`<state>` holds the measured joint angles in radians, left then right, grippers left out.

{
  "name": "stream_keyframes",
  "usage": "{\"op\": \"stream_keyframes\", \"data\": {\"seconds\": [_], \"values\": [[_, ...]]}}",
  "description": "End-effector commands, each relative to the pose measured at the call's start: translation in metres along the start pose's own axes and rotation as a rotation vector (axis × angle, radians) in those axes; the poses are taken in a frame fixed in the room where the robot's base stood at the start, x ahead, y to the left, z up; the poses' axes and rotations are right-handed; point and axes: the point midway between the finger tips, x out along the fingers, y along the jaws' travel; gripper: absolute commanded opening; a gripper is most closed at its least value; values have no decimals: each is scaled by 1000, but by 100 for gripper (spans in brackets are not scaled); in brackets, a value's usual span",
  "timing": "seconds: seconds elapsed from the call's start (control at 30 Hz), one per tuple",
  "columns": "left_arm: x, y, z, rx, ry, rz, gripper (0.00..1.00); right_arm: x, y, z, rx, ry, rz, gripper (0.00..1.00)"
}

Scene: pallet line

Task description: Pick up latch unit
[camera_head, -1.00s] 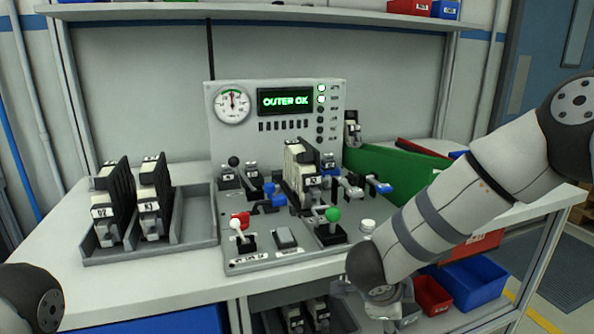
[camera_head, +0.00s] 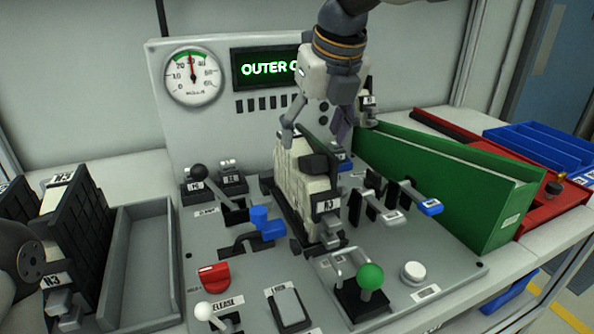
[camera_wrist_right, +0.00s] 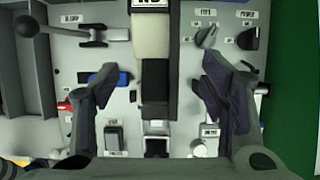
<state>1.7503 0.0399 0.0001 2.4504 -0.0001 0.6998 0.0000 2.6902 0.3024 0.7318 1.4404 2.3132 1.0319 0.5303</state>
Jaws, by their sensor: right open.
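The latch unit (camera_head: 302,175), a cream and black block labelled N3, stands upright in the middle of the grey test panel. In the right wrist view its cream and dark top (camera_wrist_right: 153,70) lies between my fingers. My right gripper (camera_head: 316,128) comes down from above, open, with one finger on either side of the unit's upper part. In the wrist view the right gripper (camera_wrist_right: 160,78) shows a gap between each finger and the unit. I cannot tell the exact height of the fingertips. My left gripper is out of view.
The panel (camera_head: 240,300) carries a gauge, a lit display, a black-knobbed lever, blue clamp handles (camera_head: 265,222), a red knob and a green-knobbed lever (camera_head: 370,276). A green bin (camera_head: 440,185) stands at right.

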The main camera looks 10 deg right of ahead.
Motion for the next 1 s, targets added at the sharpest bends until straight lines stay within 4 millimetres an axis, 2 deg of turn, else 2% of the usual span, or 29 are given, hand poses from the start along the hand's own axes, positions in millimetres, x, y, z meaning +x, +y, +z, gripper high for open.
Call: {"op": "stream_keyframes", "data": {"seconds": [0.03,0.1,0.27,0.5,0.6,0.77,0.8,0.83,1.0], "values": [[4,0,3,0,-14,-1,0,18,0,-2,-1,12,-1,66],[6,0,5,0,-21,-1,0,34,0,-2,-1,12,-1,66],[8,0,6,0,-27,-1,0,55,0,-2,-1,8,-2,66],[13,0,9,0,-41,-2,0,98,4,-1,0,9,-2,66],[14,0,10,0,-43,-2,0,105,4,0,-1,6,-2,66],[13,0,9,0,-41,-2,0,104,4,0,-1,3,-2,66],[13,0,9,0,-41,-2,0,104,4,0,-1,3,-2,64],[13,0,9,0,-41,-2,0,104,4,0,-1,3,-2,57],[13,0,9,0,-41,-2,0,104,4,0,-1,4,-2,18]]}}
